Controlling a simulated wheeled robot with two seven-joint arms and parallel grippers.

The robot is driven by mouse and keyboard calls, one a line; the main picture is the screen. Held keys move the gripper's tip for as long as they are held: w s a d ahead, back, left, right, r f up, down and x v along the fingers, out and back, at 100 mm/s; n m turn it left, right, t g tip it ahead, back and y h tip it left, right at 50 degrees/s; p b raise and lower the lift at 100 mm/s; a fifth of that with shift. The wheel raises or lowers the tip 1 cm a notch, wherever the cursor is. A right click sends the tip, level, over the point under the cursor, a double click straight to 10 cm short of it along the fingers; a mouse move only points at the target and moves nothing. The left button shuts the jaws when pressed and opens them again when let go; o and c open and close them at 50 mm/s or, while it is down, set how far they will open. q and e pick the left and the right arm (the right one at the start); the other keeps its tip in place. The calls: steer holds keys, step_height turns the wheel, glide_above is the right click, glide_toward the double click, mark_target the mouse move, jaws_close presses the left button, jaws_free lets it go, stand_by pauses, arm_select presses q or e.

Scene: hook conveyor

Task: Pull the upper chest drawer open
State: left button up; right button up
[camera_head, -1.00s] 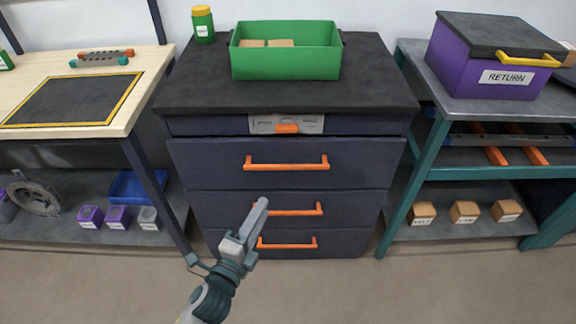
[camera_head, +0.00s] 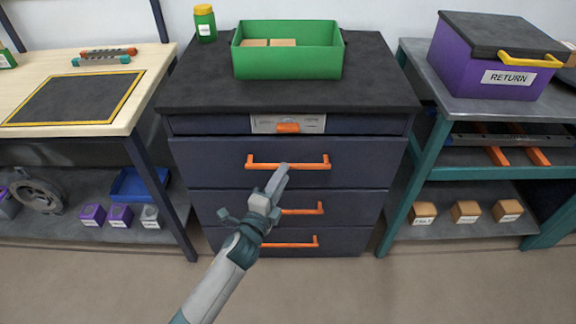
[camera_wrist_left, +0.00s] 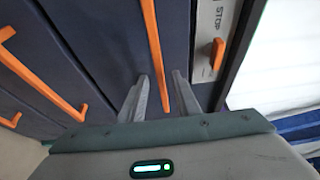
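The dark chest has several drawers with orange bar handles, all flush with its front. The upper drawer (camera_head: 215,160) is shut, and its handle (camera_head: 255,164) runs level across it. In the left wrist view the fingers (camera_wrist_left: 160,80) are apart, one on each side of the upper handle (camera_wrist_left: 152,35). Whether they touch the bar cannot be told. My right gripper is out of view.
Above the upper drawer is a light panel (camera_head: 262,124) with an orange tab. A green bin (camera_head: 287,65) and a green bottle (camera_head: 205,24) stand on the chest top. Benches stand on both sides. The floor in front is clear.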

arm_select(q)
steer(key=shift+x, duration=2.45)
steer(key=shift+c, duration=0.3)
jaws_close()
